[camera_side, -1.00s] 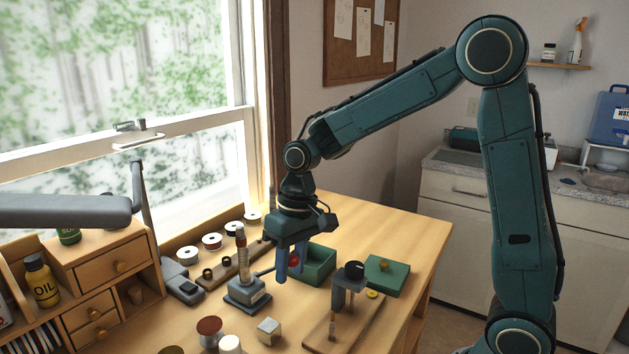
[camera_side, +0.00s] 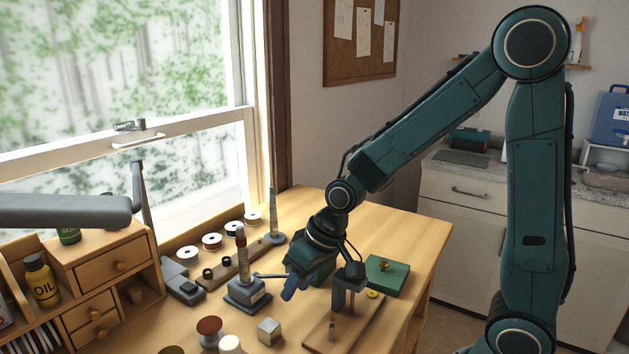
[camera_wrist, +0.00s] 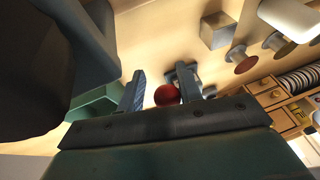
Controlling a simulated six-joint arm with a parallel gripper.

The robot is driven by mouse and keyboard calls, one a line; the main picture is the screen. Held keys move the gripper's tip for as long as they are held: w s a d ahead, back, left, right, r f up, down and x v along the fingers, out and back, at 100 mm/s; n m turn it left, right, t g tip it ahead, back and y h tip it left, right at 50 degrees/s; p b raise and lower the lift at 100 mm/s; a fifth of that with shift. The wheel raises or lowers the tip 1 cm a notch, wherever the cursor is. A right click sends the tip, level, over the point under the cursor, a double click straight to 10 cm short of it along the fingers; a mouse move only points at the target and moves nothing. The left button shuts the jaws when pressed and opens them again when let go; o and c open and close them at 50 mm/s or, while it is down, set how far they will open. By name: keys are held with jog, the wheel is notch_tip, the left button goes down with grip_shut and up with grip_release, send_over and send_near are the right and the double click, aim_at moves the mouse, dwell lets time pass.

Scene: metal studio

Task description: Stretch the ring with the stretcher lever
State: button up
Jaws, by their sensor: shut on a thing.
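The ring stretcher (camera_side: 247,293) stands on the bench in the side view, a grey base with an upright banded post and a reddish-brown top. Its lever (camera_side: 270,275) reaches right from the base, roughly level, to my gripper (camera_side: 289,291). In the wrist view the lever's red ball knob (camera_wrist: 167,95) sits between the two grey fingers of my gripper (camera_wrist: 160,90), which is shut on it. The gripper is tilted and low over the bench. In the side view the gripper hides the knob. I cannot make out the ring for certain.
A clamp-like stand (camera_side: 349,283) on a wooden board is close to the right of my gripper. A metal cube (camera_side: 269,331) lies in front. A grey tapered rod (camera_side: 273,212) stands behind. The green box (camera_wrist: 93,104) is left in the wrist view.

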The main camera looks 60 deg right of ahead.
jog(key=shift+s+d+f, duration=0.1)
jog(key=shift+s+f, duration=0.05)
jog(key=shift+f, duration=0.1)
jog(key=shift+r, duration=0.15)
jog(key=s+r+h, duration=0.1)
jog(key=s+r, duration=0.2)
jog(key=r, duration=0.4)
jog(key=s+r+g, duration=0.1)
jog(key=s+r, duration=0.2)
jog(key=r, duration=0.5)
jog(key=shift+s+r+g+h, duration=0.25)
jog(key=shift+g+h, duration=0.05)
jog(key=shift+h, duration=0.1)
dwell(0.4)
